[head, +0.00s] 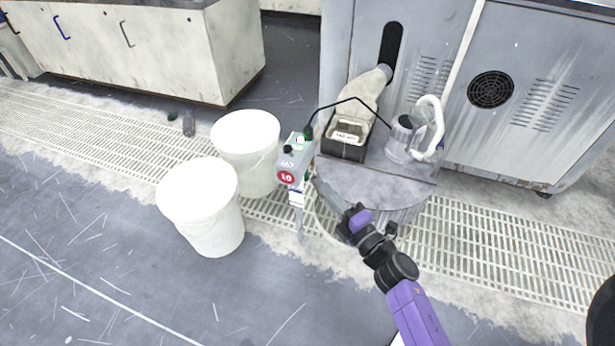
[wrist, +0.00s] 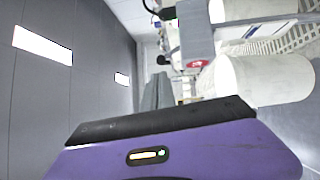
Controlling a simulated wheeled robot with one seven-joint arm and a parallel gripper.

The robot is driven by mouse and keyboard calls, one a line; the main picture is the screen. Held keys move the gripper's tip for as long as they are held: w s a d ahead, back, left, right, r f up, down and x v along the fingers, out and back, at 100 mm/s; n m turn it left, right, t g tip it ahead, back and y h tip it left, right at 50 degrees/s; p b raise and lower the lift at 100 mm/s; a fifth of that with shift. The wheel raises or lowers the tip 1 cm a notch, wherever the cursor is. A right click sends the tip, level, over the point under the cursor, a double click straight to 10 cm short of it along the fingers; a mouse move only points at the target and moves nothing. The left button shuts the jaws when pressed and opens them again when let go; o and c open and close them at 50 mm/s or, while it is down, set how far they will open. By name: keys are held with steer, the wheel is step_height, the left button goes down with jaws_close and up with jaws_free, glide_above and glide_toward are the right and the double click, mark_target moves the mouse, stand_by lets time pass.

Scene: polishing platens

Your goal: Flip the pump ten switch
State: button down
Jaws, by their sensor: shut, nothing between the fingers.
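The pump ten switch box (head: 296,160) is a small grey box on a thin post, with a red round label reading 10 upside down, a green part and a dark knob on top. A black cable runs from it to the drum. In the wrist view the grey box (wrist: 196,35) is at the top, with its red label below. My gripper (head: 350,215) is shut and empty, below and right of the box in the head view, apart from it. In the wrist view the grey fingers (wrist: 158,92) point towards the post area. The switch lever itself is too small to make out.
Two white buckets, one in front (head: 205,215) and one behind (head: 250,150), stand left of the post. A grey drum (head: 385,185) carries a dark labelled container (head: 345,140) and a clear jug (head: 405,140). A grey machine (head: 490,90) stands behind. Open floor lies in front.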

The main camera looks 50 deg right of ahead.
mark_target(290, 150)
steer(key=shift+a+n, duration=0.35)
steer(key=shift+n, duration=0.35)
steer(key=b+x, duration=0.1)
steer(key=x, duration=1.3)
steer(key=shift+w+a+b, duration=0.1)
steer(key=shift+b, duration=0.25)
steer(key=shift+r+p, duration=0.15)
steer(key=shift+p, duration=0.25)
steer(key=shift+r+p, duration=0.15)
steer(key=shift+p, duration=0.2)
steer(key=shift+m+p, duration=0.3)
steer(key=shift+p, duration=0.05)
